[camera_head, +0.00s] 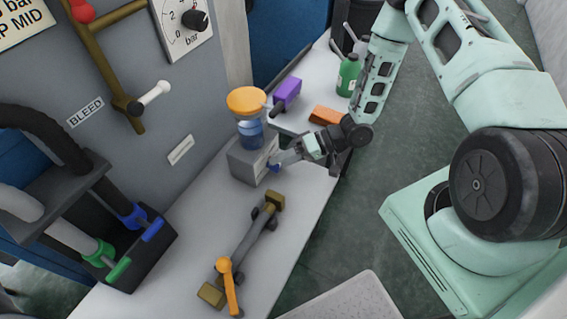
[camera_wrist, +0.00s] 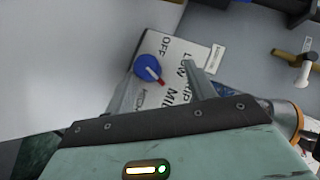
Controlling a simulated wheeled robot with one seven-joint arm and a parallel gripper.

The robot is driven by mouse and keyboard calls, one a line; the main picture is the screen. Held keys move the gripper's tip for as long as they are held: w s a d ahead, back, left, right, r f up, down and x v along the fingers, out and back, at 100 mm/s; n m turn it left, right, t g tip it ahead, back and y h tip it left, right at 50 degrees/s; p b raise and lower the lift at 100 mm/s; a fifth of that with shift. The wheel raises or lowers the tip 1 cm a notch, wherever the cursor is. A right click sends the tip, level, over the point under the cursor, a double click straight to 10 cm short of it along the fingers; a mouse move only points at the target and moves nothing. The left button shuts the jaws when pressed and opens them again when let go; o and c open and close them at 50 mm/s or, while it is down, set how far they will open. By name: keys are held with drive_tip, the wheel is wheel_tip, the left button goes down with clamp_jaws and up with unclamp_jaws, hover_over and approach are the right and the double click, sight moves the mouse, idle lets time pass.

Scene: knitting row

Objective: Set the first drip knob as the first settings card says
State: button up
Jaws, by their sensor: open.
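The first drip knob is a blue round knob (camera_wrist: 147,67) with a red pointer mark, on a white plate (camera_wrist: 186,50) in the wrist view. The red mark points down and right, away from the word OFF. Other words on the plate, such as LOW, are partly covered by a grey finger. In the head view the knob (camera_head: 273,168) is small, at the grey box's (camera_head: 240,163) side. My gripper (camera_head: 283,160) is open close to the knob; I cannot tell whether it touches. A wall card (camera_head: 18,22) at top left, cut off, reads "bar" and "P MID".
An amber-topped oiler (camera_head: 246,101) stands on the grey box. A purple block (camera_head: 287,92), an orange block (camera_head: 325,115) and a green bottle (camera_head: 348,76) are behind. A lever with an orange handle (camera_head: 226,275) lies in front. A gauge (camera_head: 183,24) and a white-handled bleed lever (camera_head: 155,93) are on the wall.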

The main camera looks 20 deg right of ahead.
wheel_tip(320, 180, up, 8)
idle(0.5)
